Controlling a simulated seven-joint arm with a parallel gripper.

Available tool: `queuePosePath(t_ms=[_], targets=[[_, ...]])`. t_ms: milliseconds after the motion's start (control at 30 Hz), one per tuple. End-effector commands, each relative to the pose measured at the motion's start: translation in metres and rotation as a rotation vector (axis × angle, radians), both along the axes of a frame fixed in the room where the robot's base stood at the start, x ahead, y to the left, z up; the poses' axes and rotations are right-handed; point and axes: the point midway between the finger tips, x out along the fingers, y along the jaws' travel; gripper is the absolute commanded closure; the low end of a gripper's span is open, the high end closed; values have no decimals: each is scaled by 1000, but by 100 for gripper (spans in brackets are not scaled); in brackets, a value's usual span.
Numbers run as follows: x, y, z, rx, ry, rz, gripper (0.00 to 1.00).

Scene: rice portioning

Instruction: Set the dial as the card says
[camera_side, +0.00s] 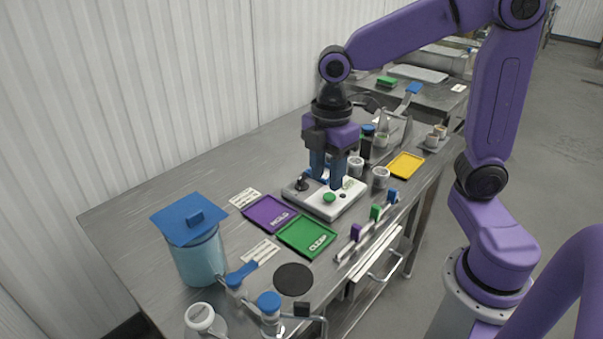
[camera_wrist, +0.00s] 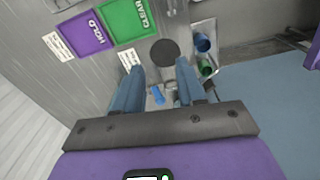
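A white control box (camera_side: 322,205) stands mid-table. It carries a green button (camera_side: 329,197), a black knob or lever (camera_side: 301,184) and a small marked label (camera_side: 348,183). My gripper (camera_side: 327,179) points down over the back part of the box. Its blue fingers stand apart, with nothing seen held; they also show apart in the wrist view (camera_wrist: 158,92). I cannot make out a dial for certain; part of the box top is hidden behind the fingers. Two white cards lie on the table, one left of the box (camera_side: 245,198) and one nearer (camera_side: 260,251). Their print is unreadable.
A purple HOLD tray (camera_side: 268,213) and a green CLEAR tray (camera_side: 306,236) lie before the box. A blue-lidded canister (camera_side: 198,258), black disc (camera_side: 293,279), yellow tray (camera_side: 405,165) and clear cups (camera_side: 380,178) stand around. Coloured blocks on a rail (camera_side: 375,212) line the right edge.

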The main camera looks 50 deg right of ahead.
Motion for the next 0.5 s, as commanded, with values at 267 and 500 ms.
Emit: queuePosePath(t_ms=[267,500], targets=[[114,-56,7,-11,6,230,61],[175,-123,7,-13,10,403,61]])
